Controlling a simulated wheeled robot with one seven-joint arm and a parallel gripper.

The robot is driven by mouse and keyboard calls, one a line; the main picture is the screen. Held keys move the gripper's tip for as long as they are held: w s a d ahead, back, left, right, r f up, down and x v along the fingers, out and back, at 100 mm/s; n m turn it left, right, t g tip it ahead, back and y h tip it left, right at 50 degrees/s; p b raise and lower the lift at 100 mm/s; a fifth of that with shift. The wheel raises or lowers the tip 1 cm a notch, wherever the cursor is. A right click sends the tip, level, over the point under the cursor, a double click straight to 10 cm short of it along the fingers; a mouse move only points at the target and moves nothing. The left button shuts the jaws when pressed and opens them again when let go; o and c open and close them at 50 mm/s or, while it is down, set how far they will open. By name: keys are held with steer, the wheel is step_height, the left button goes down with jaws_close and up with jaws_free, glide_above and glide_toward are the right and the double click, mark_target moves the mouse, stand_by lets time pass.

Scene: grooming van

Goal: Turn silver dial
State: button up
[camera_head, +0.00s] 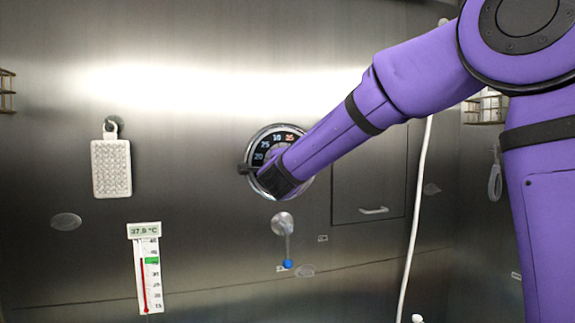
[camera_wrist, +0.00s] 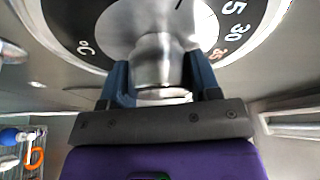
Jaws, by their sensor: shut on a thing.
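The silver dial (camera_wrist: 155,62) is a round metal knob in the middle of a black scale ring (camera_head: 291,130) with white numbers and one orange number. It is mounted on the metal wall. In the head view my arm covers much of the dial and the knob. My gripper (camera_wrist: 158,84) is shut on the knob, with one finger on each side of it in the wrist view. In the head view my gripper (camera_head: 277,176) is at the lower middle of the scale ring.
A thermometer (camera_head: 148,273) reading 37.9 °C hangs at lower left. A lever with a blue tip (camera_head: 287,263) is just below the dial. A white brush-like pad (camera_head: 111,168) hangs at left. A cabinet door with a handle (camera_head: 373,210) and a white hose (camera_head: 417,220) are to the right.

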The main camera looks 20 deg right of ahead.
steer(key=shift+f, duration=0.15)
steer(key=o, duration=0.9)
steer(key=v, duration=1)
steer(key=shift+s+a, duration=0.15)
steer(key=shift+s, duration=0.2)
